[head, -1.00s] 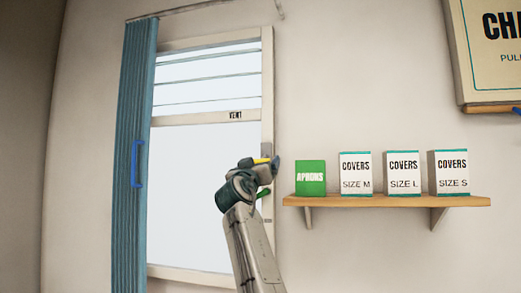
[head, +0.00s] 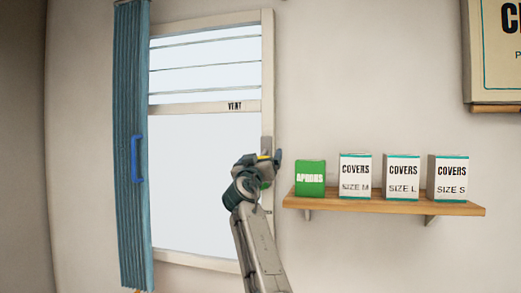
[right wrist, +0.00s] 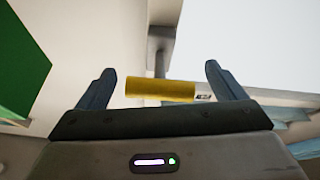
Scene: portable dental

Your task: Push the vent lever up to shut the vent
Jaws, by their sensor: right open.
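The yellow vent lever (head: 264,156) shows as a small bit at the right side of the window frame, mostly hidden by my right gripper (head: 265,162). In the right wrist view the lever is a yellow bar (right wrist: 160,89) lying crosswise between the two spread fingers of my right gripper (right wrist: 159,70). The gripper is open, with a gap visible at the right finger; I cannot tell whether it touches the lever. The vent (head: 205,66) is the slatted upper part of the window, above a bar labelled VENT. My left gripper is out of view.
A wooden shelf (head: 385,206) right of the window carries a green APRONS box (head: 310,178) and several white COVERS boxes (head: 402,177). A blue pleated curtain (head: 132,225) with a blue handle hangs at the left.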

